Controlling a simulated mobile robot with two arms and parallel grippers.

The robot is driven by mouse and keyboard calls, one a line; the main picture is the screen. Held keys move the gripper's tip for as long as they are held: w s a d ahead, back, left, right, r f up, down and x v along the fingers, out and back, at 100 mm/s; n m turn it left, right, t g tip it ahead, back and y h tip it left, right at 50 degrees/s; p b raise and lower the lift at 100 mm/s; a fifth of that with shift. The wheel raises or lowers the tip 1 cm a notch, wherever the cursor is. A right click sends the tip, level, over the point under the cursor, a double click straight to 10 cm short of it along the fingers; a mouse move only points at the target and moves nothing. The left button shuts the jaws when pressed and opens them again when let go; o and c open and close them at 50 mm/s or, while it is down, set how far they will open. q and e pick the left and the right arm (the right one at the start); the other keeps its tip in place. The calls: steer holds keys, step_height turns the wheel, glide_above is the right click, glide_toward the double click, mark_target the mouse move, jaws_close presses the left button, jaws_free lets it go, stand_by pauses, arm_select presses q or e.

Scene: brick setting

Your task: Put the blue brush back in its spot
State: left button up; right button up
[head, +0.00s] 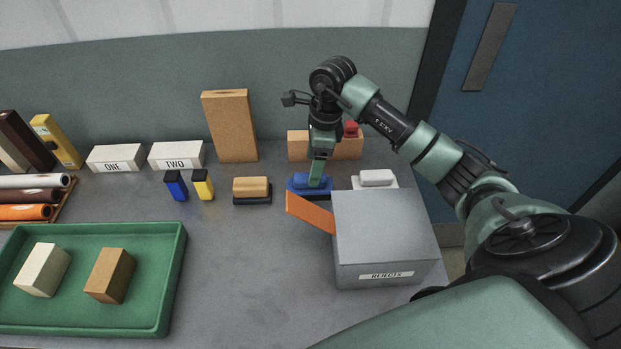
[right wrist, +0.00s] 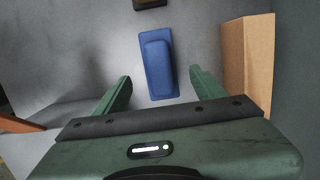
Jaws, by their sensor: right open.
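The blue brush (head: 297,185) lies on the grey table, between a tan brush with a dark base (head: 252,188) and a white brush (head: 376,177). In the right wrist view the blue brush (right wrist: 158,65) lies between and just beyond the fingertips. My right gripper (head: 318,172) points down over the blue brush and hides part of it. In the right wrist view the right gripper (right wrist: 161,82) is open, one finger on each side, with no clear contact. My left gripper is not in view. No marked spot for the brush can be told apart.
A grey REJECTS box (head: 385,240) with an orange flap (head: 309,211) stands close in front of the brush. A green tray (head: 90,320) with two blocks is at left. The table's front middle is clear.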

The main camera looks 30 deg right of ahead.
steer(key=r, duration=0.5)
steer(key=shift+s+d+r+b, duration=0.25)
steer(key=shift+d+r+b, duration=0.05)
steer(key=shift+d+b, duration=0.05)
